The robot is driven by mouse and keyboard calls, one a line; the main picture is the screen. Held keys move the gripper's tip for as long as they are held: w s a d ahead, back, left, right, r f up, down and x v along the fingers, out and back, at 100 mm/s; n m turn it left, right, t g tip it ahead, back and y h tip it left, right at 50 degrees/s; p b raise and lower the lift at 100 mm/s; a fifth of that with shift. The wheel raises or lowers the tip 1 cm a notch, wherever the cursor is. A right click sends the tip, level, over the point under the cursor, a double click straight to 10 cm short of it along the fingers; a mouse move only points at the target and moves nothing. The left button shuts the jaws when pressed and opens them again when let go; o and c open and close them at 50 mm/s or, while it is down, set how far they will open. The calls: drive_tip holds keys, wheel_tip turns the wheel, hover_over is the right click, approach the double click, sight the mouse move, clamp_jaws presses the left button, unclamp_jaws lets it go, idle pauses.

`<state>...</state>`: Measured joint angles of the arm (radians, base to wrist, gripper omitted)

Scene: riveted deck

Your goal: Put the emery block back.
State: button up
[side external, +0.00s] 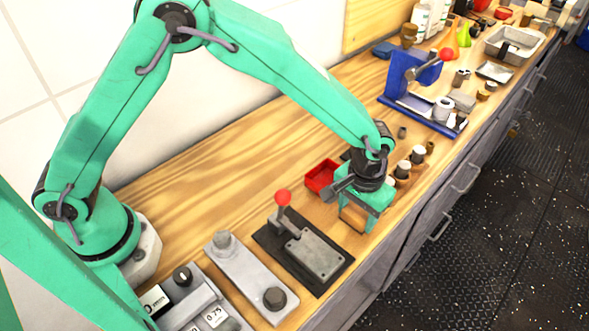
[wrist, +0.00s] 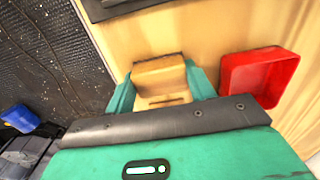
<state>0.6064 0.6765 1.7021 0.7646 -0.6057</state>
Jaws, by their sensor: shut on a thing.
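My gripper (side external: 354,214) points down over the wooden bench near its front edge. Its teal fingers (wrist: 161,92) are shut on a tan block with a dark edge, which I take for the emery block (wrist: 158,76). The block also shows below the fingers in the side view (side external: 352,219). Whether its underside touches the bench is unclear. A small open red tray (side external: 321,177) lies beside the gripper at the back left; in the wrist view the red tray (wrist: 232,77) is to the right of the fingers, apart from the block.
A dark plate with a red-knobbed clamp (side external: 310,252) lies to the left of the gripper. Several small jars (side external: 403,170) stand close on its right. A blue press (side external: 410,85) is farther along. Bare wood (side external: 225,165) lies behind; the bench edge drops to the floor.

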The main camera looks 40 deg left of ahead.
sight(357, 213)
drive_tip(key=shift+f, duration=0.25)
drive_tip(key=o, duration=1)
drive_tip(key=shift+o, duration=0.2)
wheel_tip(357, 213, up, 12)
drive_tip(key=shift+r, duration=0.2)
idle(0.5)
